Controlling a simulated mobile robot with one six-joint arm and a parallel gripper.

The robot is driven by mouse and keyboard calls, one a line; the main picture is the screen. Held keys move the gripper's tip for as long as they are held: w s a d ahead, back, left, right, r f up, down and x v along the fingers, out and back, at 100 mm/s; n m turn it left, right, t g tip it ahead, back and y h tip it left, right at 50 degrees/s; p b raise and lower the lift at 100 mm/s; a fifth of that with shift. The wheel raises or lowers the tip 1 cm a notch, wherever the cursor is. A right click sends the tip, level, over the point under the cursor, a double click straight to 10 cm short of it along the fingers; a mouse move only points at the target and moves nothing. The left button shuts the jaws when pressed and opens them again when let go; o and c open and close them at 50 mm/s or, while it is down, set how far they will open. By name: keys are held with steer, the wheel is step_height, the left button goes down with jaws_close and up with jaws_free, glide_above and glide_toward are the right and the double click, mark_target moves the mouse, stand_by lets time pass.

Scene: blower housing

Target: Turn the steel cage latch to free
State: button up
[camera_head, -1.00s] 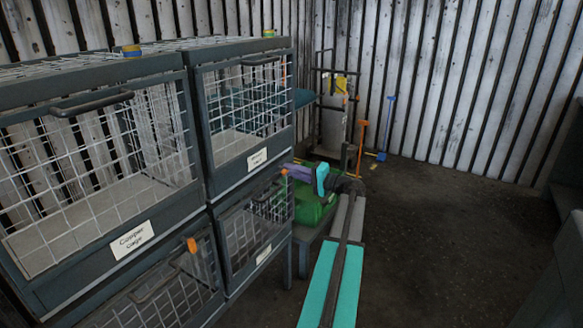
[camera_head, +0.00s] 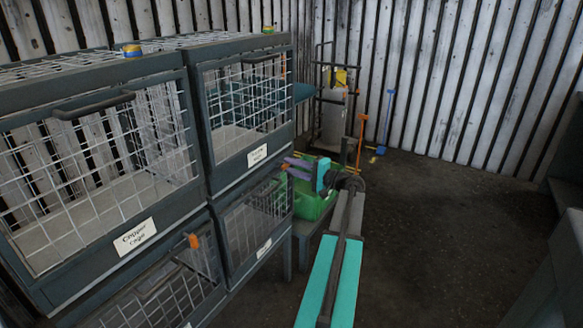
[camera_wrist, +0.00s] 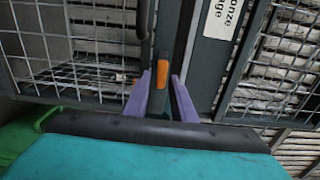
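An orange-tipped latch (camera_wrist: 161,78) stands on the dark cage frame (camera_wrist: 208,70) in the wrist view. My gripper (camera_wrist: 160,95) has two purple fingers, one on either side of the latch's dark lower part. The fingers look apart, and I cannot tell whether either touches it. In the head view my gripper (camera_head: 300,168) is at the right edge of the lower right cage (camera_head: 247,222), its fingers spread one above the other. The latch there is mostly hidden. The lower right cage's label (camera_head: 264,248) is too small to read.
The Copper cage (camera_head: 110,255) is upper left; another orange latch (camera_head: 193,241) is on the cage below it. Floor at right is clear.

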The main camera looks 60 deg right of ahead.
steer(key=shift+o, duration=0.4)
steer(key=shift+s, duration=0.1)
steer(key=s, duration=1.3)
steer(key=shift+s, duration=0.3)
steer(key=shift+s, duration=0.15)
